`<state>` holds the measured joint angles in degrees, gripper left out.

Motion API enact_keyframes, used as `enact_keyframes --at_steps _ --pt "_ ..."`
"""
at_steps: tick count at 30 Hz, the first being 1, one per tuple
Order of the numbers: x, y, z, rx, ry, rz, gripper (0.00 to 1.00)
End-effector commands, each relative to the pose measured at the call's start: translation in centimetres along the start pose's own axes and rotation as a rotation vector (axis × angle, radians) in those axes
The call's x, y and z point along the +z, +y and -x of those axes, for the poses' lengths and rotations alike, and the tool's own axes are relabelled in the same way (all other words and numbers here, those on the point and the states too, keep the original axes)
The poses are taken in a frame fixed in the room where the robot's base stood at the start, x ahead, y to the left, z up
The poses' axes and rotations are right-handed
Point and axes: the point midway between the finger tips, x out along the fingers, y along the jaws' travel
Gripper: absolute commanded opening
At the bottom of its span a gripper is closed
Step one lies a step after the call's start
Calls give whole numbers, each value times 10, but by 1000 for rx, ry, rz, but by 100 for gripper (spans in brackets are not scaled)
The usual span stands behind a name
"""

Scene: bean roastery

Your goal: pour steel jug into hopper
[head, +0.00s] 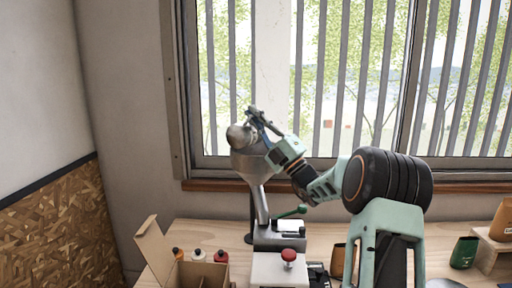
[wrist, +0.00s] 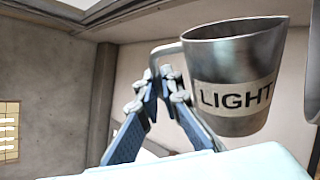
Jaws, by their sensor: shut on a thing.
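The steel jug (head: 238,136) is at the mouth of the grey hopper (head: 252,168), at its upper left. In the wrist view the jug (wrist: 232,58) shows a pale label reading "LIGHT" and a handle on its left. My gripper (head: 258,118) is shut on the jug's handle; the blue fingers (wrist: 164,92) also show in the wrist view. The jug looks tilted in the head view, but its mouth and contents are hidden. I cannot tell whether the jug touches the hopper rim.
The hopper stands on a grey machine (head: 275,240) with a green lever (head: 292,212) and a red knob (head: 289,255). An open cardboard box (head: 156,250) with several bottles is at lower left. A window (head: 350,80) is behind. Pouches and a wooden stand (head: 489,256) are at right.

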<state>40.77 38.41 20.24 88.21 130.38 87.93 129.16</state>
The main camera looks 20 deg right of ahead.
Motion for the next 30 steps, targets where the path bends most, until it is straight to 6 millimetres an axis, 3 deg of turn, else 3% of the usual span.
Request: enact_keyframes --at_steps 30 --pt "14 5 -4 1 -87 -98 0"
